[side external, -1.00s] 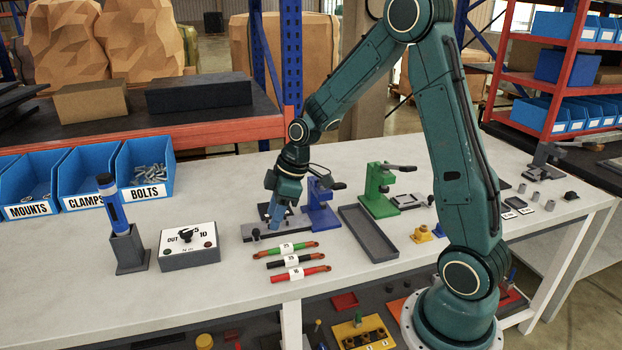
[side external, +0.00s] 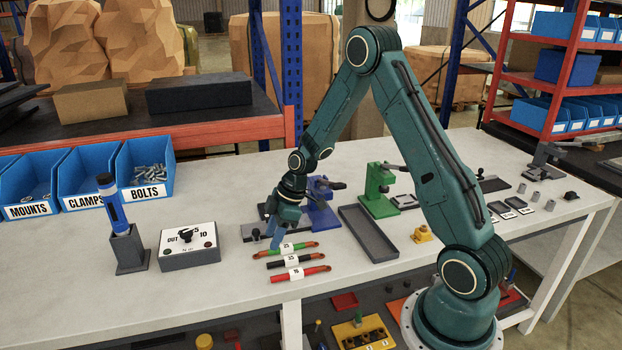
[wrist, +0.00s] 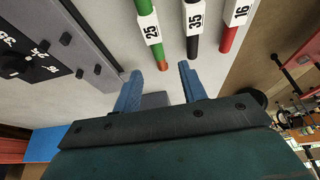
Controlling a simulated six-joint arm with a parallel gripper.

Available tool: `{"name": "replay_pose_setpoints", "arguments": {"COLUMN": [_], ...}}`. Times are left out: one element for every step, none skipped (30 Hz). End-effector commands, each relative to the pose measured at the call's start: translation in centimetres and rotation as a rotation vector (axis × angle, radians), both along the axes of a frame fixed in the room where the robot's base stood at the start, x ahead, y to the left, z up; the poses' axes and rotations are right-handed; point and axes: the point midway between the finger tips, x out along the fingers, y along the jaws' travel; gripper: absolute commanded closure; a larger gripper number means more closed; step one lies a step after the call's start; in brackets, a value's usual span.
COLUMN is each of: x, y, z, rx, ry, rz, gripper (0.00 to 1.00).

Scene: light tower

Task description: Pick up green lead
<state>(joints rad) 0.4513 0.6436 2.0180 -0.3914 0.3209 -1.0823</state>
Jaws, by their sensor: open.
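The green lead (side external: 302,246) lies on the bench with a white tag; in the wrist view (wrist: 145,7) the tag reads 25. Its copper end in the wrist view points toward the gap between my fingers. My gripper (side external: 276,242) is open and empty, low over the bench close to the green lead's tagged part in the side view. In the wrist view, its two blue fingers (wrist: 161,72) are apart. I cannot tell whether they touch the lead.
The black lead (side external: 310,259), tagged 35, and red lead (side external: 312,271), tagged 16, lie alongside. A switch box (side external: 189,258) stands left of them. A dark tray (side external: 368,240), blue clamp (side external: 322,212) and green clamp (side external: 378,200) stand to the right and behind.

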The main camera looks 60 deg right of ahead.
Motion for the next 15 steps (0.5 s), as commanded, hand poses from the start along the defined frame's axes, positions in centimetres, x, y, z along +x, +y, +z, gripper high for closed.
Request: {"name": "replay_pose_setpoints", "arguments": {"x": [0.1, 0.2, 0.3, 0.3, 0.4, 0.5, 0.6, 0.7, 0.8, 0.8, 0.9, 0.9, 1.0, 1.0, 1.0], "y": [0.1, 0.2, 0.3, 0.4, 0.5, 0.6, 0.7, 0.8, 0.9, 0.9, 1.0, 1.0, 1.0, 1.0, 1.1], "z": [-0.4, -0.7, -1.1, -1.3, -1.6, -1.9, -2.2, -2.4, -2.7, -2.9, -3.1, -3.2, -3.4, -3.4, -3.5], "rx": [0.001, 0.001, 0.001, 0.001, 0.001, 0.002, 0.002, 0.002, 0.002, 0.002, 0.002, 0.002, 0.002, 0.002, 0.002], "ry": [0.001, 0.001, 0.002, 0.003, 0.003, 0.002, 0.002, 0.002, 0.002, 0.002, 0.002, 0.002, 0.002, 0.0, 0.0], "rz": [0.001, 0.001, 0.001, 0.001, 0.001, 0.001, 0.001, 0.001, 0.001, 0.001, 0.0, 0.0, 0.0, -0.001, -0.001], "gripper": [0.58, 0.58, 0.58, 0.58, 0.58, 0.58, 0.58, 0.58, 0.58, 0.58, 0.58, 0.58, 0.58, 0.58, 0.58]}}
